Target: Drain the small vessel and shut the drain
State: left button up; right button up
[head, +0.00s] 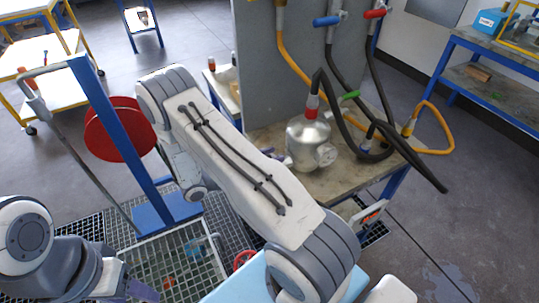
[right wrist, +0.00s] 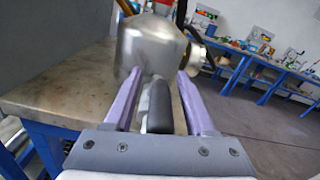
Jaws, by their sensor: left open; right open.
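The small vessel (head: 303,148) is a rounded metal pot on the workbench, with a red fitting (head: 312,101) and a black hose on top and a round flange (head: 326,155) on its right side. My right gripper (head: 277,156) is close to the vessel's left side, partly hidden by my arm. In the right wrist view its purple fingers (right wrist: 157,104) are open towards the vessel (right wrist: 150,46). A dark, handle-like bar (right wrist: 158,106) lies between them; I cannot tell if it is the drain's. My left gripper (head: 140,291) is open at the lower left, away from the vessel.
The workbench (head: 350,180) has a grey panel (head: 240,60) behind it. Yellow and black hoses with blue, red and green handles hang around the vessel's right side.

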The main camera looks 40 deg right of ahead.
grip_shut()
dwell(1.4)
